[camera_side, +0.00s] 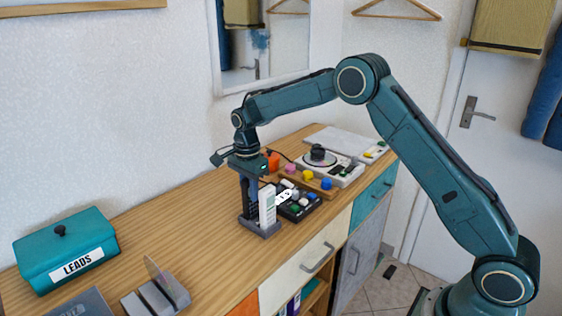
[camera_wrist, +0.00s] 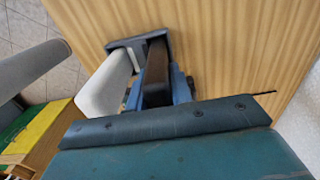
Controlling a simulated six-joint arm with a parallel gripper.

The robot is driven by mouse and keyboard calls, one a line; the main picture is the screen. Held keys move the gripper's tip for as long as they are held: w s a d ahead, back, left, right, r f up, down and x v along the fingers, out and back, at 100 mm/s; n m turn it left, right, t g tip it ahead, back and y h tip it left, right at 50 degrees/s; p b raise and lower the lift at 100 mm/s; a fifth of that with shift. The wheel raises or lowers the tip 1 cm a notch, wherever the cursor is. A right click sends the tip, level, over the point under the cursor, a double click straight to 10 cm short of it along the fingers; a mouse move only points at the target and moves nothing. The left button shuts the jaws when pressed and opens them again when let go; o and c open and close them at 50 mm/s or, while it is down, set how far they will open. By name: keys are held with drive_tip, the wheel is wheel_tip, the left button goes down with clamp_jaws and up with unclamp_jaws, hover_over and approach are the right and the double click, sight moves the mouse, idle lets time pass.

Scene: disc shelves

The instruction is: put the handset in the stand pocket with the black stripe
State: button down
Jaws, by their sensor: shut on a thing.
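The dark handset (camera_wrist: 156,66) is between the blue fingers of my gripper (camera_wrist: 158,92), which is shut on it. In the side view my gripper (camera_side: 252,188) points down over the grey stand (camera_side: 260,229). The handset is upright, its lower end at the stand, which also shows in the wrist view (camera_wrist: 113,45). I cannot tell whether it is seated in a pocket. A white handset (camera_side: 267,206) stands upright beside it in the stand; it also shows in the wrist view (camera_wrist: 104,85). The black stripe cannot be made out.
A black button box (camera_side: 300,208) is close right of the stand. Coloured knobs and a turntable deck (camera_side: 330,170) are farther back. A teal LEADS box (camera_side: 66,250) and a slotted grey holder (camera_side: 155,298) are front left. The wooden top between is clear.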

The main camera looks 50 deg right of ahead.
drive_tip(key=shift+f, duration=0.1)
drive_tip(key=c, duration=1.3)
unclamp_jaws()
drive_tip(key=shift+o, duration=0.2)
wheel_tip(320, 180, up, 12)
drive_tip(key=shift+f, duration=0.1)
drive_tip(key=shift+r, duration=0.25)
